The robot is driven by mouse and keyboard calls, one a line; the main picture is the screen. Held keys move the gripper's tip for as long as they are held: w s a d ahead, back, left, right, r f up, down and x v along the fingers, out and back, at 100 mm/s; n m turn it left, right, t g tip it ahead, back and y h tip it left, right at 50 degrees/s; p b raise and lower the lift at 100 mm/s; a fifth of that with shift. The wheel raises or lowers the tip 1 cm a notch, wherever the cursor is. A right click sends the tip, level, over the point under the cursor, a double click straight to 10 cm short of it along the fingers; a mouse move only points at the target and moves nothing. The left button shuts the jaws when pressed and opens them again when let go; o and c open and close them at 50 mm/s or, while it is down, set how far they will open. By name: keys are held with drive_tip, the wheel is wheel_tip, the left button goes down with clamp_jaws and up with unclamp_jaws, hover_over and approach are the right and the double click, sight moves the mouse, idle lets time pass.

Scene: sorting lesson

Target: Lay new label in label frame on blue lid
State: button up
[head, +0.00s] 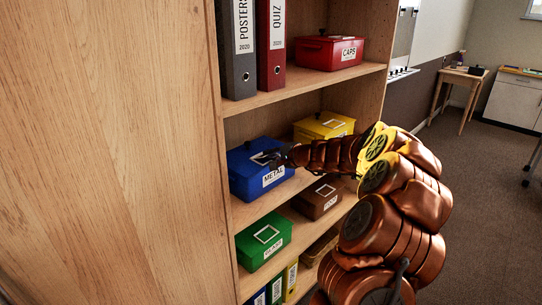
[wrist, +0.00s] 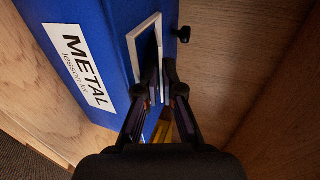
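The blue box (head: 250,182) with a METAL label on its front sits on the middle shelf. Its lid (wrist: 115,25) carries a white label frame (wrist: 145,27), partly covered by my gripper in both views. My gripper (head: 270,158) reaches over this lid from the right. In the wrist view its fingertips (wrist: 161,80) are close together at the frame, with a narrow pale strip between them. I cannot tell whether that strip is the frame's edge or a label, nor whether the tips touch the lid. No loose label can be made out clearly.
A yellow box (head: 318,128) stands behind the blue one, and a brown box (head: 318,200) and green box (head: 262,243) are lower down. The upper shelf board (head: 300,92) passes above, holding binders and a red box (head: 322,54). The cupboard side (head: 110,150) fills the left.

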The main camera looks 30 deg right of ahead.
drive_tip(key=o, duration=0.4)
drive_tip(key=shift+f, duration=0.15)
drive_tip(key=shift+v, duration=2.55)
idle(0.7)
